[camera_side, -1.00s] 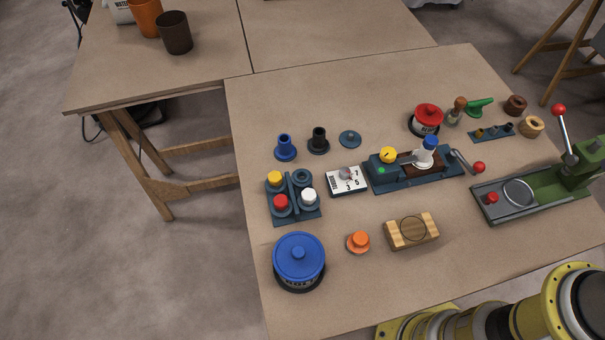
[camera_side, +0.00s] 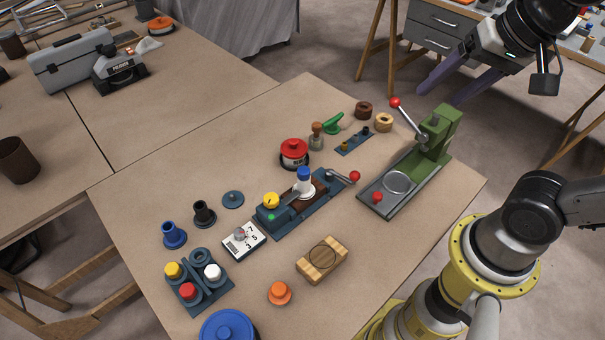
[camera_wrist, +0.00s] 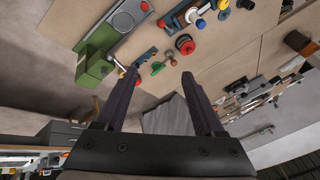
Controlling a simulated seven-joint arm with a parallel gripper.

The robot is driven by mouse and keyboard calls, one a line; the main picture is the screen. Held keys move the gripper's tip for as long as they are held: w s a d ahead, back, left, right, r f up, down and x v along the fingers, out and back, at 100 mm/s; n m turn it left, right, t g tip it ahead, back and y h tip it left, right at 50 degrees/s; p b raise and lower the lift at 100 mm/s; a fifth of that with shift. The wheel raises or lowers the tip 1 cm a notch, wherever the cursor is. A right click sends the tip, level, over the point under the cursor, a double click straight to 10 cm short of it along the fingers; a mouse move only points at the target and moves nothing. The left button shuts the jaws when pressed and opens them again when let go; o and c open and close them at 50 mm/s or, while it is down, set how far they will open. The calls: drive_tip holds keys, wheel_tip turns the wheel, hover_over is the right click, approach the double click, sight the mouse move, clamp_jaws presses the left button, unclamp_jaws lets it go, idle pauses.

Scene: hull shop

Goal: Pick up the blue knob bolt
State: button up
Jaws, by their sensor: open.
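A blue-topped knob piece with a white body (camera_side: 304,178) stands upright in the blue vise-like fixture (camera_side: 328,208), between a yellow knob and a red-ended crank. I take it as the blue knob bolt, though its shank is hidden. Its blue top also shows in the wrist view (camera_wrist: 201,23). My gripper (camera_side: 444,98) is open and empty at the upper right of the side view, raised and well away from the piece. In the wrist view the two fingers (camera_wrist: 160,73) are wide apart with nothing between them.
A green lever press (camera_side: 433,140) stands at the right. A red-lidded pot (camera_side: 294,153) sits behind the fixture. A wooden block (camera_side: 322,260), orange knob (camera_side: 280,293), blue flanged piece (camera_side: 174,235) and knob tray (camera_side: 214,293) are around it. Bare tabletop lies at the back left.

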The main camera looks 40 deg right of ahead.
drive_tip(key=w+a+r+m+g, duration=0.1)
drive_tip(key=w+a+m, duration=0.1)
drive_tip(key=w+m, duration=0.3)
drive_tip(key=m+g, duration=0.3)
drive_tip(key=g, duration=0.1)
hover_over(304, 170)
wheel_tip(304, 170, down, 12)
wheel_tip(304, 170, down, 12)
drive_tip(key=shift+f, duration=0.25)
clamp_jaws()
